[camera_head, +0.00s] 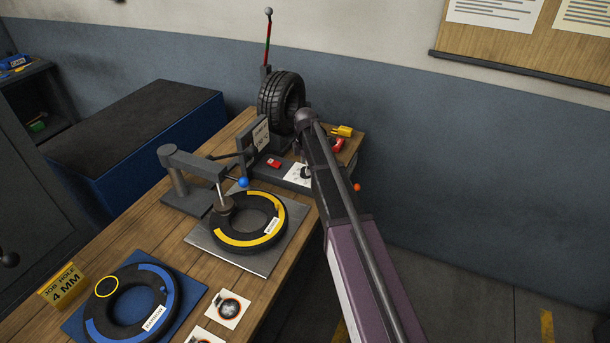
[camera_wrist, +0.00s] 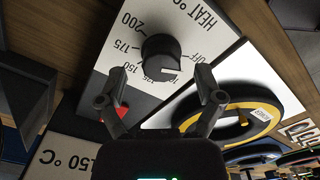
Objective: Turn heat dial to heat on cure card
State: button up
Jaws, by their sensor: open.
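The black heat dial (camera_wrist: 158,54) sits on a white panel (camera_wrist: 112,58) marked HEAT °C, with OFF and numbers up to 200. A card reading 150 °C (camera_wrist: 66,157) shows upside down at lower left. In the head view the heat panel (camera_head: 295,178) is partly behind my arm, and my gripper is hidden.
A tyre (camera_head: 281,101) stands at the bench's far end. A clamp arm with a blue knob (camera_head: 243,182) reaches over a yellow-banded ring (camera_head: 220,232). A red switch (camera_head: 273,163) lies beside the panel. A blue-banded ring (camera_head: 103,327) lies at the near end.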

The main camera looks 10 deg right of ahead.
jog(key=shift+f+b, duration=0.65)
jog(key=shift+f, duration=0.25)
